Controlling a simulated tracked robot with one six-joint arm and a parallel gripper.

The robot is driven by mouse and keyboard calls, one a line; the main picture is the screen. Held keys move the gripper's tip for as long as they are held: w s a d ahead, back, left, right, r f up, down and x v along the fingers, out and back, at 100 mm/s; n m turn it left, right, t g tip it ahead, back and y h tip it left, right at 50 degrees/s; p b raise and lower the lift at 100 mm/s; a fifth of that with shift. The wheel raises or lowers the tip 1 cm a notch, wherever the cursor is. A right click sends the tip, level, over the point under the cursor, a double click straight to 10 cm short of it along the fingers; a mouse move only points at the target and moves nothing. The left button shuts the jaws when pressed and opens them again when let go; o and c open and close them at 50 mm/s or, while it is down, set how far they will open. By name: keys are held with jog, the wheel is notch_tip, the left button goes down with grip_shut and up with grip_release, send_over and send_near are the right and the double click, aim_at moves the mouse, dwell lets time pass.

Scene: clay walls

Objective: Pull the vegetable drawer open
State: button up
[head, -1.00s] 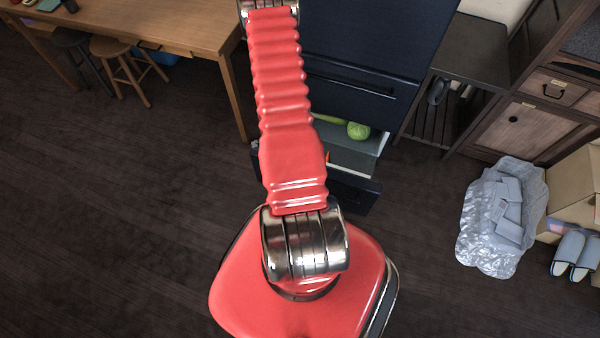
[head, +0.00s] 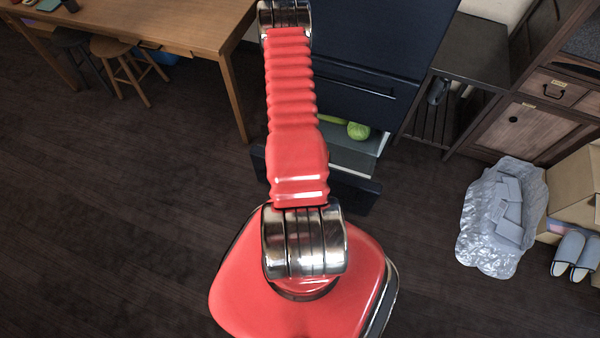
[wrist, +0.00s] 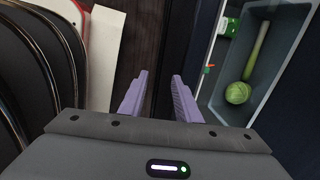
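The vegetable drawer is the low drawer of a dark navy fridge and stands pulled out. Its dark front (head: 358,192) and grey bin (head: 352,157) show in the head view, partly hidden behind my arm. A green cabbage (head: 357,130) lies in it. In the wrist view the bin (wrist: 281,62) is at the right, with the cabbage (wrist: 237,93), a long green vegetable and a small orange piece. My gripper (wrist: 160,76) has its purple fingers apart, by the drawer's dark front (wrist: 187,45). I cannot tell if they touch it. The gripper is hidden in the head view.
A wooden table (head: 190,35) with stools stands at the upper left. A dark side table (head: 465,60) and wooden cabinet (head: 535,120) stand right of the fridge. A silvery bag (head: 500,215), a cardboard box and slippers are at the right. The left floor is clear.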

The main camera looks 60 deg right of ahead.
jog(key=shift+w+d+f, duration=0.1)
jog(key=shift+d+f, duration=0.3)
jog(key=shift+f, duration=1.65)
jog(key=shift+w+d+f, duration=0.1)
jog(key=shift+d+f, duration=0.3)
jog(key=shift+f, duration=1.6)
jog(key=shift+d+f, duration=0.4)
jog(key=shift+f, duration=1.65)
jog(key=shift+c, duration=0.6)
grip_shut()
